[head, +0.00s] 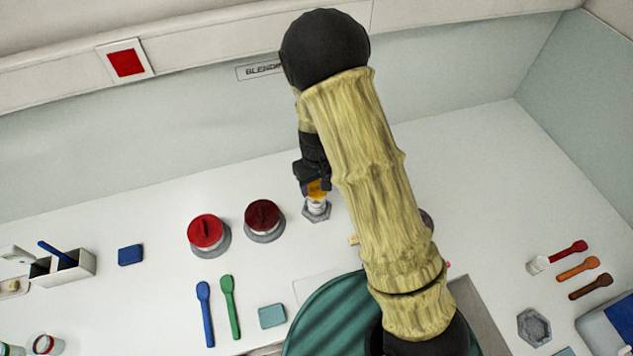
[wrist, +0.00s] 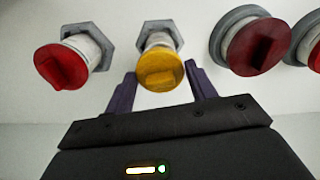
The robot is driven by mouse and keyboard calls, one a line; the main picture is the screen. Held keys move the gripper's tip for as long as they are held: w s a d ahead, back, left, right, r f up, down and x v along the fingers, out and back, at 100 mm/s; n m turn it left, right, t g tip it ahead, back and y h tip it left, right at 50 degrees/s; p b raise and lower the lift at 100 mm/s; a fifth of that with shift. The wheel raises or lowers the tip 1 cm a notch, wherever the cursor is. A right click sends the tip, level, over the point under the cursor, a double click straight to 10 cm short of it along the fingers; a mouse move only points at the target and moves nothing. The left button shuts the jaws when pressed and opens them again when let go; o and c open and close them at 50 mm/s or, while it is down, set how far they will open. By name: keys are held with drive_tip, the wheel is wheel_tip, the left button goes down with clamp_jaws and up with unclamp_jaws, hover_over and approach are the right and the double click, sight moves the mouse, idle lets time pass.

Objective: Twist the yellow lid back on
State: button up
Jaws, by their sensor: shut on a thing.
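The yellow lid (wrist: 160,69) sits on top of a small pale jar (wrist: 157,42), and it looks level on it. The jar stands upright in a grey hexagonal holder (wrist: 175,29). My gripper (wrist: 160,78) has a dark finger on each side of the yellow lid and is shut on it. In the head view my gripper (head: 314,186) points down over the jar, with the yellow lid partly hidden between the fingers. The grey holder (head: 317,213) shows below it on the white counter. I cannot tell how far the lid is threaded.
A jar with a bright red lid (wrist: 61,68) stands close to the left in the wrist view. A wider dark red lidded jar (wrist: 262,46) stands to the right. Blue (head: 205,312) and green (head: 228,306) spoons and a teal block (head: 272,316) lie on the counter.

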drive_tip(key=shift+f+b, duration=0.75)
drive_tip(key=shift+f, duration=0.55)
drive_tip(key=shift+f+b, duration=0.45)
drive_tip(key=shift+f, duration=0.25)
idle(2.8)
drive_tip(key=shift+s, duration=0.1)
drive_tip(key=shift+d+r+m+p, duration=0.1)
drive_tip(key=shift+m+p, duration=0.3)
drive_tip(key=shift+m, duration=0.7)
drive_tip(key=m, duration=0.3)
drive_tip(key=shift+p, duration=0.4)
drive_tip(key=m+p, duration=0.1)
drive_tip(key=m, duration=0.3)
drive_tip(key=shift+p, duration=0.35)
drive_tip(key=shift+m, duration=0.6)
